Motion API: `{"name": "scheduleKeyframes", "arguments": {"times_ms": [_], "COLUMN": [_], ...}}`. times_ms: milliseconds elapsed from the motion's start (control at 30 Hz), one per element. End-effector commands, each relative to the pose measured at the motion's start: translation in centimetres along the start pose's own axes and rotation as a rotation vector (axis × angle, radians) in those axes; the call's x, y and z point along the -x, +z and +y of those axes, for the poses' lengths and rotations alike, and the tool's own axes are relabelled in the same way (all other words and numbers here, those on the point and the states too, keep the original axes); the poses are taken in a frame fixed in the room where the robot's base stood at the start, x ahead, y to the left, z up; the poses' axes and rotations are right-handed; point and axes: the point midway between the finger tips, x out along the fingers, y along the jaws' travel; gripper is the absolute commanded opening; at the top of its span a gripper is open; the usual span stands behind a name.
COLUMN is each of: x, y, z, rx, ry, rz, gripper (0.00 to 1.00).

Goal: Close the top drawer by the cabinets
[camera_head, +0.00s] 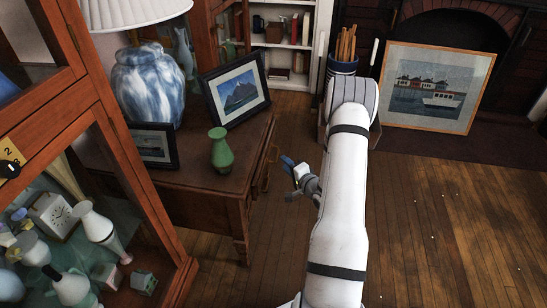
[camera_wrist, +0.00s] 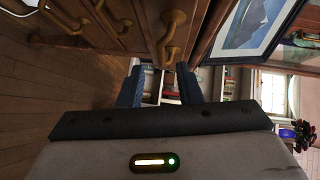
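The wooden side table (camera_head: 190,185) beside the cabinet has a front of drawers with brass handles. In the wrist view, turned sideways, the top drawer (camera_wrist: 152,22) is the one nearest the tabletop and appears to stick out past the others. Its curved brass handle (camera_wrist: 170,40) hangs just ahead of my gripper (camera_wrist: 160,88). The two blue fingers are apart with nothing between them. In the head view my gripper (camera_head: 290,163) is right of the table front, close to a brass handle (camera_head: 270,168); a gap shows between them. The drawer's opening is hidden from the head view.
A green vase (camera_head: 221,150), a framed mountain picture (camera_head: 236,88), another frame (camera_head: 154,145) and a blue-white lamp (camera_head: 148,85) stand on the tabletop. A glass cabinet (camera_head: 150,210) is at left. A boat picture (camera_head: 437,86) leans by the fireplace. The floor at right is clear.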

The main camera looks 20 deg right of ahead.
Motion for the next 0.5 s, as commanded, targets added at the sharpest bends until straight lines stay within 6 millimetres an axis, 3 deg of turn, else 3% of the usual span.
{"name": "scheduleKeyframes", "arguments": {"times_ms": [200, 500], "x": [-4.0, -6.1], "y": [0.5, 0.7], "z": [0.0, -0.2], "rx": [0.003, 0.001], "ry": [-0.004, -0.002], "rz": [-0.011, -0.014], "gripper": [0.32, 0.32]}}
